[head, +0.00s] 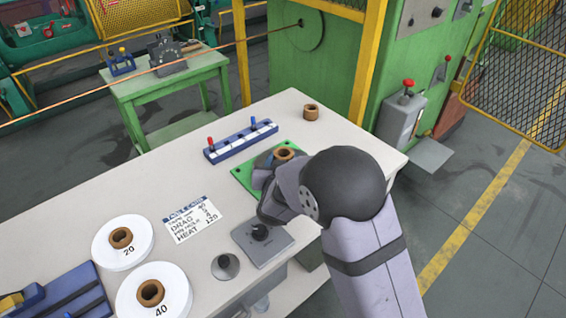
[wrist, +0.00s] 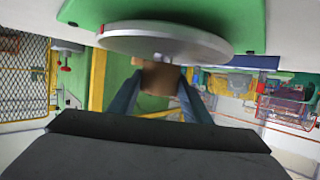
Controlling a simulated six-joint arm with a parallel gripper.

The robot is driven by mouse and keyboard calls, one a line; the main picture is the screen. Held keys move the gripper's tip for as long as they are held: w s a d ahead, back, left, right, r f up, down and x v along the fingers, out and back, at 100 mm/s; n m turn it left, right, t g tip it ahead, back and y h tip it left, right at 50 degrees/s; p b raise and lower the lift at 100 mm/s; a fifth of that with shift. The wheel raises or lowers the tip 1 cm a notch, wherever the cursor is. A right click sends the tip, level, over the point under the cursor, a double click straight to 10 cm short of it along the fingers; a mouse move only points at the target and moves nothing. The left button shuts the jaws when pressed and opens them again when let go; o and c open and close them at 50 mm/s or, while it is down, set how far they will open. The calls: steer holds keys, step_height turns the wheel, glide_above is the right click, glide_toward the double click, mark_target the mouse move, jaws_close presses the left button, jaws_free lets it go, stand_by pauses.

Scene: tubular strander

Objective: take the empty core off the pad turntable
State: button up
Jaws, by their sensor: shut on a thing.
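The empty core (head: 283,153), a short brown tube, stands upright at the round grey pad turntable (head: 263,160) on a green plate. In the wrist view, where the scene appears upside down, the core (wrist: 160,77) sits between my two fingers, with the turntable disc (wrist: 165,42) right beside its end. My gripper (wrist: 160,88) is shut on the core. I cannot tell whether the core still touches the disc. In the head view my wrist and arm hide part of the turntable and most of the fingers.
Another brown core (head: 311,113) stands at the table's back right. A blue rack (head: 240,142) with a red and a blue peg lies behind the turntable. A card (head: 194,219), a grey knob box (head: 262,242) and white spools (head: 123,254) are on the left and front.

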step_height(320, 180, up, 9)
steer(key=shift+f, duration=0.1)
